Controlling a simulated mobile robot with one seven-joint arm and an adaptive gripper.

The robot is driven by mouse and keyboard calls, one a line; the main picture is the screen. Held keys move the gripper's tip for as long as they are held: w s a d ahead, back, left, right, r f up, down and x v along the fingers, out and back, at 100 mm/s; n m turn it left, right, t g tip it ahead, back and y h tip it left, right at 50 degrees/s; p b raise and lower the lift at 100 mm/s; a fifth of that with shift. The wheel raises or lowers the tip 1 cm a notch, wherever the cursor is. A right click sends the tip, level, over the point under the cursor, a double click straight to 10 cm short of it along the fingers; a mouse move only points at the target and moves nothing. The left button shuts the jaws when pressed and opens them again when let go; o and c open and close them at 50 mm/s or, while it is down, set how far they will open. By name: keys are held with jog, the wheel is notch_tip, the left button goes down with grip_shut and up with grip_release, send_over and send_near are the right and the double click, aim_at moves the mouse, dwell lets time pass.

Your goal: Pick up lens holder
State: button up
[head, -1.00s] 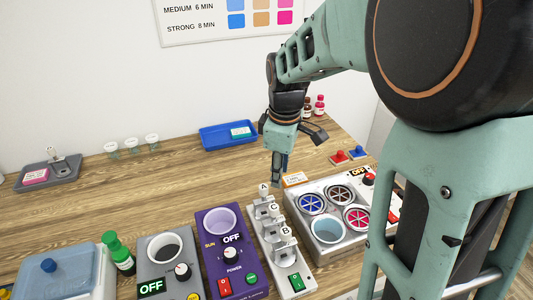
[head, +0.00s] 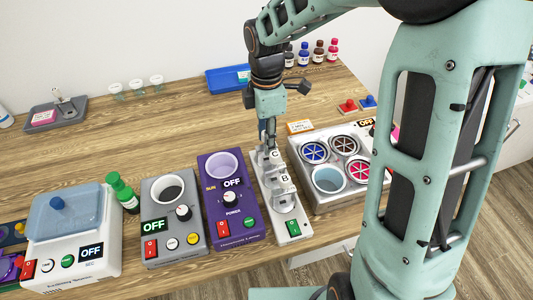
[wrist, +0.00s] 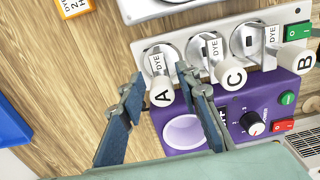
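Several metal lens holders with white lettered knobs stand in a row on a light grey strip-shaped stand (head: 290,228). Holder C (head: 274,155) and holder B (head: 283,180) show in the head view; holder A at the far end is hidden behind my gripper (head: 268,138). In the wrist view, holder A (wrist: 161,94), holder C (wrist: 232,75) and holder B (wrist: 300,60) all show. My gripper (wrist: 159,76) is open there, with its two fingers on either side of holder A's knob. I cannot tell whether either finger touches it.
A purple device (head: 228,222) stands close left of the stand, and a box with round dye pots (head: 345,200) close right. A grey tray (head: 72,118) with a similar holder lies far left. A blue tray (head: 222,80) lies behind. The table's back middle is clear.

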aim_at(266, 159)
notch_tip(266, 159, down, 5)
jog(key=shift+s, duration=0.1)
grip_shut()
dwell(0.3)
